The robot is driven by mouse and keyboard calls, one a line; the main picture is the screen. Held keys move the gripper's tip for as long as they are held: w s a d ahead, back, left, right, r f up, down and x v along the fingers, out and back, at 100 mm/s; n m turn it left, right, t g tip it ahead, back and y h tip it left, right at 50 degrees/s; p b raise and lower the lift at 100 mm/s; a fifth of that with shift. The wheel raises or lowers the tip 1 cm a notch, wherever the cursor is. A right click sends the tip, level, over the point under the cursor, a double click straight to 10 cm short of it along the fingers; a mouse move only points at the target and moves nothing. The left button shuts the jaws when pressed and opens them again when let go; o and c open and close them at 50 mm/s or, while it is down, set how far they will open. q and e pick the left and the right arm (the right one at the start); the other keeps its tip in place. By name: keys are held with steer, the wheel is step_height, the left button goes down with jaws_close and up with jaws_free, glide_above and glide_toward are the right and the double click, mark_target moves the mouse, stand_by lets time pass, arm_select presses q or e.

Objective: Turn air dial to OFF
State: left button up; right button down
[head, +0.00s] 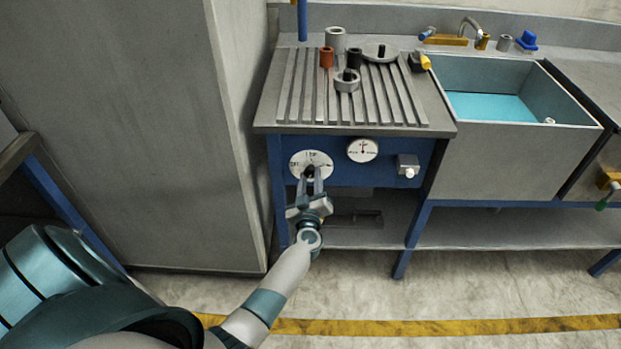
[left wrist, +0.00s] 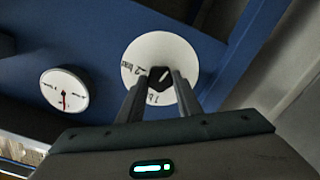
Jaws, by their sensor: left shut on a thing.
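The air dial is a round white plate (head: 297,160) with a black knob at its centre, on the blue front panel of the workbench. It also shows in the left wrist view as a white disc (left wrist: 165,48) with a black pointed knob (left wrist: 160,76). My left gripper (head: 310,176) reaches up to the dial from below, its two fingers on either side of the knob and shut on it. The fingertips (left wrist: 157,82) partly cover the knob and the lower markings. The full dial lettering is too small or hidden to read. My right gripper is not in view.
A white gauge with a red needle (head: 363,150) and a grey switch box (head: 408,166) sit right of the dial. Metal rings and cylinders (head: 347,80) stand on the slatted top. A sink (head: 520,150) is at right, a tall grey cabinet (head: 130,110) at left.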

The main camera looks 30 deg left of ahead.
arm_select(q)
steer(key=shift+n, duration=0.6)
steer(key=n, duration=0.3)
steer(key=shift+n, duration=0.3)
steer(key=n, duration=0.3)
steer(key=shift+f+n, duration=0.15)
steer(key=shift+n, duration=0.15)
steer(key=n, duration=0.2)
steer(key=shift+n+b, duration=0.6)
steer(key=shift+n, duration=1.7)
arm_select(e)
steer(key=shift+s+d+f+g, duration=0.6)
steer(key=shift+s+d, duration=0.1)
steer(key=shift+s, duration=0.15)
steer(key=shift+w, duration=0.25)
